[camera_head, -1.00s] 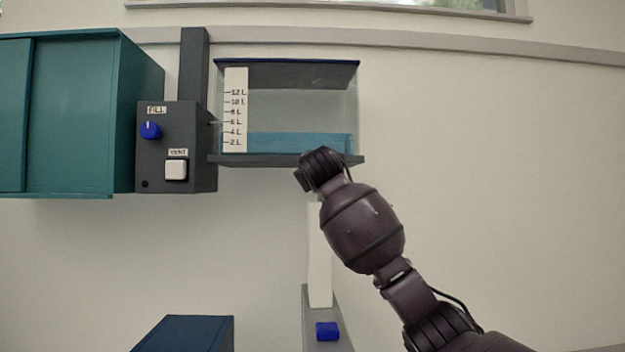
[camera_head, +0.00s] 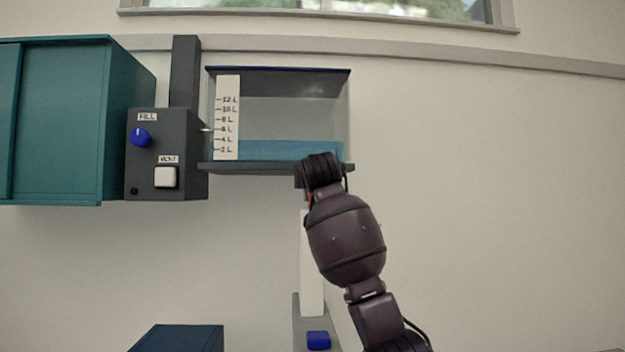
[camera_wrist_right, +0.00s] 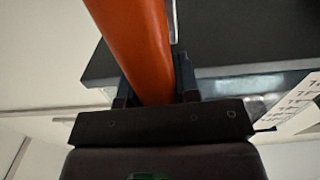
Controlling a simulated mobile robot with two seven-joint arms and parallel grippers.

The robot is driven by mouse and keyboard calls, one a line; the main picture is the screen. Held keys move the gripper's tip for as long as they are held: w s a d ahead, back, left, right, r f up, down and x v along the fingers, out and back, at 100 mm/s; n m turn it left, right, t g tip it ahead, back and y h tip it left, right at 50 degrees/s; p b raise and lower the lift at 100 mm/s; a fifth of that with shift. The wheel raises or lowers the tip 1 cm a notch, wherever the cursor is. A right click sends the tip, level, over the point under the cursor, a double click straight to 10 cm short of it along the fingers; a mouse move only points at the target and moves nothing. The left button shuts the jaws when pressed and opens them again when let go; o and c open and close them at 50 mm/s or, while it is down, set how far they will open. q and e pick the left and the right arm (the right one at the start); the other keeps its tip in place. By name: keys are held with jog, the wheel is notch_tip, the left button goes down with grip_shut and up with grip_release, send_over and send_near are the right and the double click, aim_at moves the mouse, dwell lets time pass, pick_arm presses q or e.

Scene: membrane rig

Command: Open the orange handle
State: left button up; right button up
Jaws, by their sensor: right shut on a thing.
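The orange handle (camera_wrist_right: 140,45) fills the upper middle of the right wrist view as a smooth bar that runs down between my fingers. My right gripper (camera_wrist_right: 156,85) is shut on it, with a dark finger on each side. In the head view only a small orange sliver of the handle (camera_head: 309,199) shows beside my right wrist, just below the clear tank (camera_head: 285,110). My right arm hides the rest of the handle and the gripper there. My left gripper is in neither view.
The tank holds a little blue liquid and has a litre scale (camera_head: 228,118). Left of it are a grey box with a blue FILL knob (camera_head: 140,137) and white VENT button (camera_head: 165,177), and a teal cabinet (camera_head: 65,120). The wall at right is clear.

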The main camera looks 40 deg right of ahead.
dwell(0.3)
jog(key=o, duration=0.9)
jog(key=b+v, duration=0.2)
jog(key=v, duration=0.8)
jog(key=shift+s+a, duration=0.2)
jog(key=shift+s, duration=0.15)
jog(key=shift+f, duration=0.1)
